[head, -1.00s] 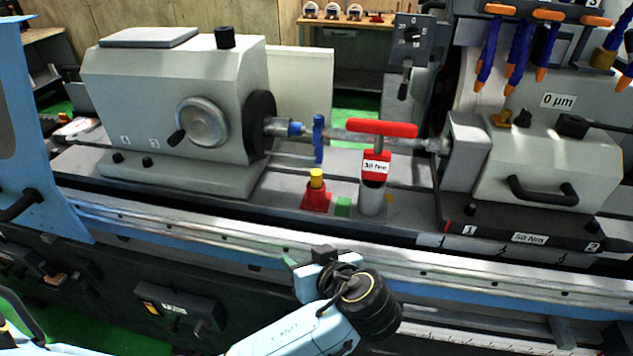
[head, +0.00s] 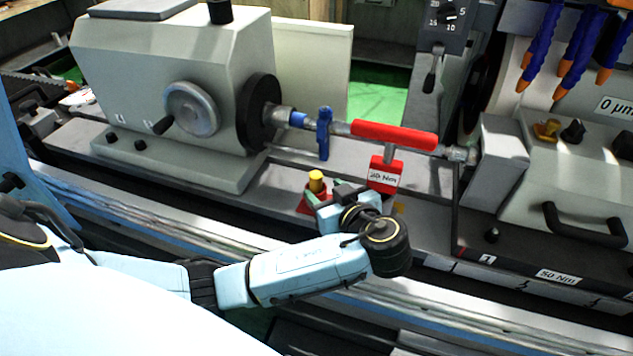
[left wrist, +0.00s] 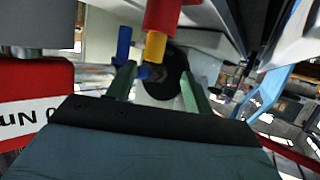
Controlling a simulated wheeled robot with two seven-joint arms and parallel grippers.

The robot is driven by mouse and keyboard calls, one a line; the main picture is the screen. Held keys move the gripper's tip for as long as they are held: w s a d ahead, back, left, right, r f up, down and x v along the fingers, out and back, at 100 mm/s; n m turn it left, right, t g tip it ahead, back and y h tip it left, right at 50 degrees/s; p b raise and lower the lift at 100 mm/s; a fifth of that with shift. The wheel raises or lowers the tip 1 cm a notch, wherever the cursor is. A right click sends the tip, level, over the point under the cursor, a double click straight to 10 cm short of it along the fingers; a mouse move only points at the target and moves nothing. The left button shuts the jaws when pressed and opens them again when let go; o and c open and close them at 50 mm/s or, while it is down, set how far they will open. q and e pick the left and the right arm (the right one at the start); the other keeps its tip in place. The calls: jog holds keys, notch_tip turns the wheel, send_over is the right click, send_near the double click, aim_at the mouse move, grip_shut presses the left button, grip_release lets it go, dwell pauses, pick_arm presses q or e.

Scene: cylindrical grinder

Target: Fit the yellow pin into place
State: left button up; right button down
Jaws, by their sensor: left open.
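The yellow pin (head: 316,181) stands upright in a red holder (head: 303,205) on the machine bed. My left gripper (head: 324,196) is beside it, just right and in front, with open jaws. In the left wrist view, which looks upside down, the green fingers (left wrist: 157,90) are apart. There the yellow pin (left wrist: 155,47) hangs from the red holder (left wrist: 162,14), near the left finger and off-centre in the gap. I cannot tell whether they touch. A blue clamp (head: 324,133) sits on the shaft behind. My right gripper is not in view.
A labelled red-handled tool (head: 394,134) stands close right of my gripper. The tailstock (head: 175,85) is at left, the workhead (head: 560,165) at right. The shaft (head: 342,128) spans between them. The front rail (head: 130,230) runs below.

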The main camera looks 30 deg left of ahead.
aim_at(319, 180)
pick_arm(q)
jog(key=shift+w+a+f, duration=0.25)
jog(key=shift+w+a, duration=0.2)
jog(key=shift+a, duration=0.1)
jog(key=shift+w+a+f, duration=0.15)
jog(key=shift+w+a, duration=0.05)
jog(key=shift+w, duration=0.05)
jog(key=shift+w+a, duration=0.15)
jog(key=shift+a, duration=0.05)
jog(key=p+x, duration=0.1)
jog(key=x, duration=0.4)
jog(key=shift+w+d+f, duration=0.1)
jog(key=shift+w+d, duration=0.1)
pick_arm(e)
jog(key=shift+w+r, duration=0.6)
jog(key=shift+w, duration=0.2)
pick_arm(q)
jog(key=shift+c, duration=0.3)
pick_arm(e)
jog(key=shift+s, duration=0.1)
pick_arm(q)
grip_shut()
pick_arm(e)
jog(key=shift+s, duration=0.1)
